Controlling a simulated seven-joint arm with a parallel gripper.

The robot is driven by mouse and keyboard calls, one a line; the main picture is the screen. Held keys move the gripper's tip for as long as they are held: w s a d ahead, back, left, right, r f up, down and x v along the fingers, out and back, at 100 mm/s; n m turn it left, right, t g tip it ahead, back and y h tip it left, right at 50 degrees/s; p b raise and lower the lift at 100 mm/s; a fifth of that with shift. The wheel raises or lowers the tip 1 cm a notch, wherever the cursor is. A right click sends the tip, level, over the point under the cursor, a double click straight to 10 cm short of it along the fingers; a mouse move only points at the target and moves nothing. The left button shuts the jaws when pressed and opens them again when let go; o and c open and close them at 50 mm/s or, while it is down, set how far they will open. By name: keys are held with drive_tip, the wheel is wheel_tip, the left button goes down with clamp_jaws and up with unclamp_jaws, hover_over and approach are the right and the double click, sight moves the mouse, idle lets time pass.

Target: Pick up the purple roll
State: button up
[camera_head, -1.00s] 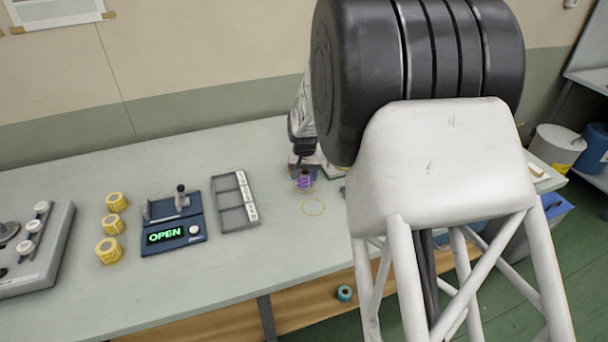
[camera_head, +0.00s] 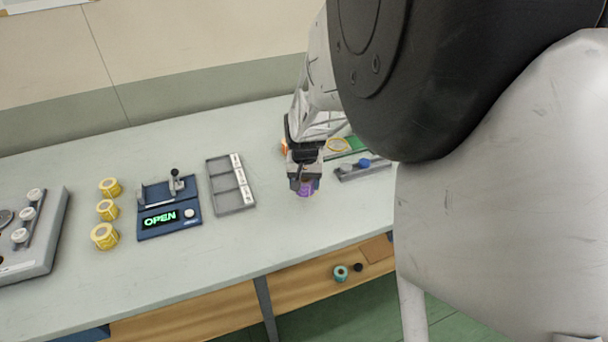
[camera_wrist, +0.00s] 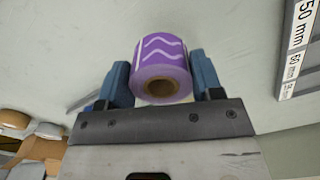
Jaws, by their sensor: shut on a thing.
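The purple roll (camera_wrist: 160,62) has pale wavy lines and a brown core. In the wrist view it sits between the two blue fingers of my gripper (camera_wrist: 162,84), which are shut on its sides. In the head view the purple roll (camera_head: 305,188) shows just below my gripper (camera_head: 304,184), over the right part of the table. My gripper hides part of the roll there. I cannot tell whether the roll touches the table.
A grey compartment tray (camera_head: 231,184) with white labels lies left of my gripper. Further left are a blue device (camera_head: 169,208) reading OPEN and several yellow rolls (camera_head: 104,236). A grey holder (camera_head: 363,168) with a blue knob is at right. The table's front middle is clear.

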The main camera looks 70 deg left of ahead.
drive_tip(key=shift+s+d+r, duration=0.1)
drive_tip(key=shift+s+d, duration=0.05)
drive_tip(key=shift+d, duration=0.35)
idle(0.3)
drive_tip(key=shift+o, duration=1.2)
drive_tip(key=shift+c, duration=0.5)
drive_tip(key=shift+a, duration=0.1)
